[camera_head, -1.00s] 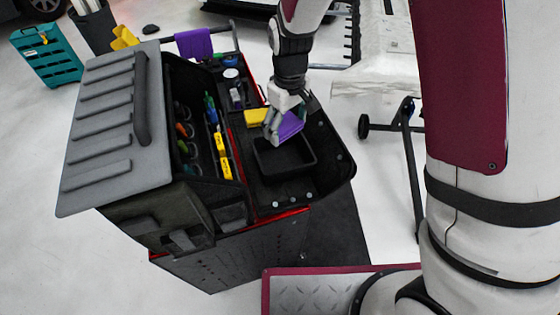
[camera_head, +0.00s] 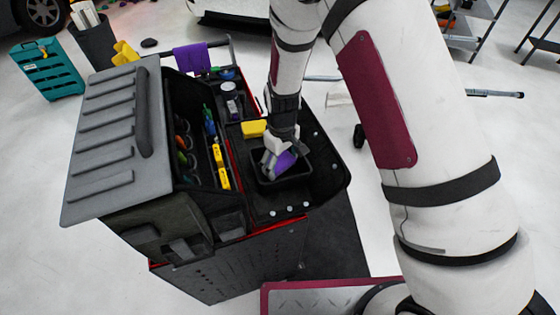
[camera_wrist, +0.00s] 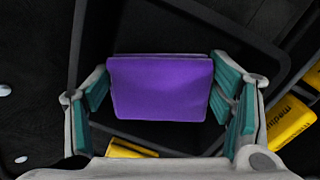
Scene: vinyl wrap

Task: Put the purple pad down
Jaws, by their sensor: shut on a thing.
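The purple pad (camera_head: 284,161) is between the fingers of my gripper (camera_head: 275,163), inside the outline of a black open tray (camera_head: 262,181) on the cart top. In the wrist view the purple pad (camera_wrist: 160,88) fills the gap between the teal-lined fingers of my gripper (camera_wrist: 160,100), which is shut on it. The tray's rim (camera_wrist: 250,35) shows around and beyond the pad. I cannot tell whether the pad touches the tray floor.
A yellow pad (camera_head: 253,128) lies just behind the tray; a yellow block (camera_wrist: 290,122) shows at the right in the wrist view. The cart's open compartment (camera_head: 190,130) with tools is to the left. A purple cloth (camera_head: 191,58) hangs on the cart's handle.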

